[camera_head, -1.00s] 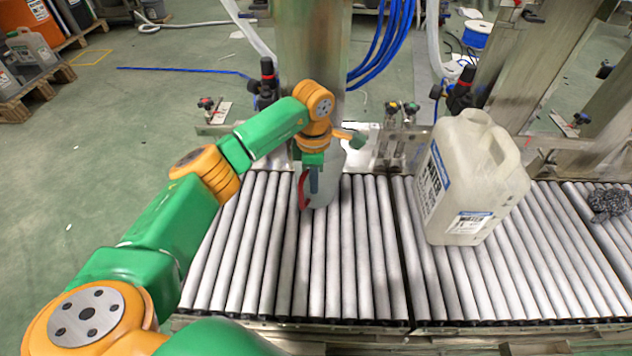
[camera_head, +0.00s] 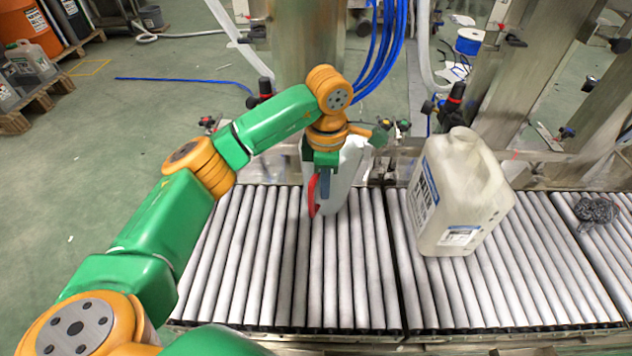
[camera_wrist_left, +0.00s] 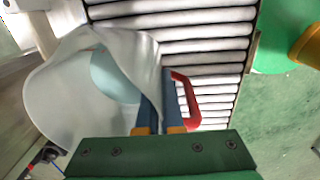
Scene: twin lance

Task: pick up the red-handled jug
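The jug is a pale, translucent, open-topped vessel (camera_head: 345,180) with a red handle (camera_head: 313,192) on its left side. It hangs from my left gripper (camera_head: 325,184) over the roller conveyor, and I cannot tell how far its base is above the rollers. In the left wrist view, the jug (camera_wrist_left: 60,95) fills the left, with its red handle (camera_wrist_left: 187,98) to the right. The left gripper's blue-grey fingers (camera_wrist_left: 159,95) are closed on the jug's wall beside the handle, one inside the mouth and one outside. My right gripper is out of view.
A large off-white canister (camera_head: 460,195) with a label stands on the rollers to the right. A grey tangled clump (camera_head: 597,210) lies farther right. Metal posts and blue hoses (camera_head: 385,45) stand behind the conveyor. The rollers (camera_head: 265,270) in front of the jug are clear.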

